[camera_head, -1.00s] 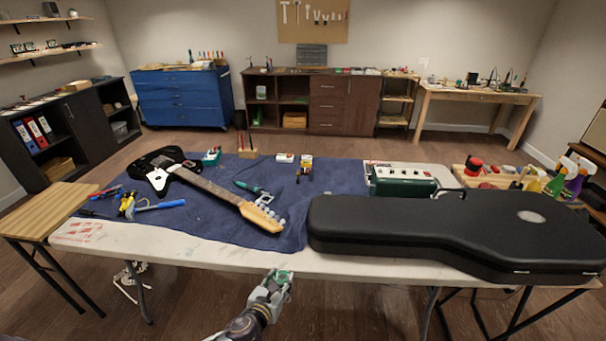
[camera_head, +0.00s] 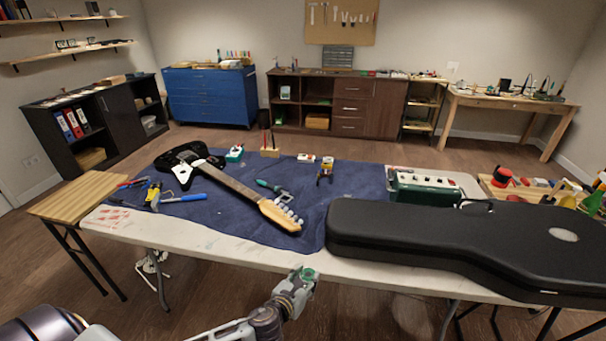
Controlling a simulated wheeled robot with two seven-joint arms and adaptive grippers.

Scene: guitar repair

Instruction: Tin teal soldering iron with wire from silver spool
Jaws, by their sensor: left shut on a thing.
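The teal soldering iron (camera_head: 270,187) lies on the blue cloth, just right of the guitar's neck. My left gripper (camera_head: 306,278) is in front of the table's near edge, low in the picture. It is shut on a small, round, green and grey thing (camera_head: 309,273). The fingers partly cover this thing, and I cannot tell if it is the silver spool. I see no other spool clearly on the table. My right gripper is not in view.
A black electric guitar (camera_head: 236,187) lies on the blue cloth (camera_head: 230,217). A black guitar case (camera_head: 440,232) covers the table's right part, in front of a green amplifier (camera_head: 425,188). Pliers and a blue-handled hammer (camera_head: 184,199) lie at the left.

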